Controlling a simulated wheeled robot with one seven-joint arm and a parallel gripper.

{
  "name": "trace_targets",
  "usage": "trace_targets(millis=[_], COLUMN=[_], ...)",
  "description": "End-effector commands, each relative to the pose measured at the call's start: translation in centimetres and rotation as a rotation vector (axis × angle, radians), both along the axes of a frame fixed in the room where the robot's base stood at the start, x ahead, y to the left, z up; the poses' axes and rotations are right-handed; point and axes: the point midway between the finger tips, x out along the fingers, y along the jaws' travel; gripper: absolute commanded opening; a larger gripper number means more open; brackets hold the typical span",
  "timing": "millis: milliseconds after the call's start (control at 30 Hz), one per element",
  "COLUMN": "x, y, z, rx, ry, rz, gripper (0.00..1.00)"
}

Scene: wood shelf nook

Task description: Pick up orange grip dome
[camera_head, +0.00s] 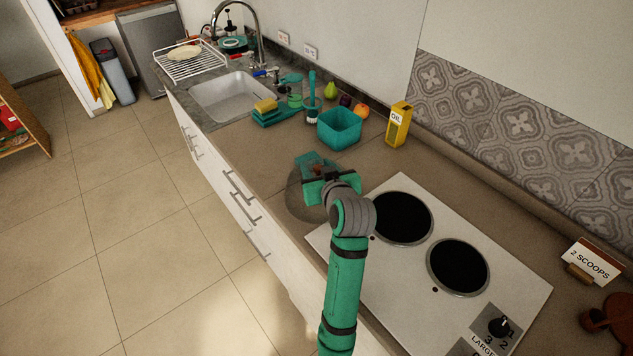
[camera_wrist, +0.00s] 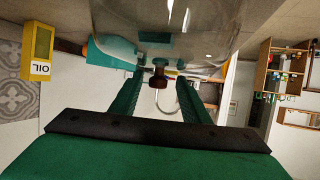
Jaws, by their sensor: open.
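The dome (camera_head: 303,205) is a clear glass cover on the counter, just left of the cooktop. In the wrist view its glass (camera_wrist: 165,30) fills the top, and its small reddish-brown grip knob (camera_wrist: 160,82) shows near the middle. My gripper (camera_head: 317,170) is over the dome and partly hides it in the head view. In the wrist view the two green fingers of my gripper (camera_wrist: 160,88) are spread, one on each side of the knob, with gaps showing. I cannot tell how far along the fingers the knob sits.
A teal bin (camera_head: 340,128) and a yellow oil box (camera_head: 398,124) stand behind the dome. The cooktop (camera_head: 430,250) lies to its right. A sink (camera_head: 228,95), a yellow sponge (camera_head: 265,105) and some fruit are farther back.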

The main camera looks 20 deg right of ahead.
Motion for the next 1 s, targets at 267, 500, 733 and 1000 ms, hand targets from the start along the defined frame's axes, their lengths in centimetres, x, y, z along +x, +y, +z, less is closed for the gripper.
trace_targets(millis=[267,500,733,1000], x=[-0.1,-0.1,0.0,-0.1], y=[-0.3,-0.3,-0.2,0.2], z=[0.0,0.0,1.0,3.5], rx=[0.000,0.000,0.000,-0.002], ry=[0.001,0.000,-0.002,-0.002], rz=[-0.004,-0.004,-0.002,0.002], gripper=[0.00,0.00,0.00,0.00])
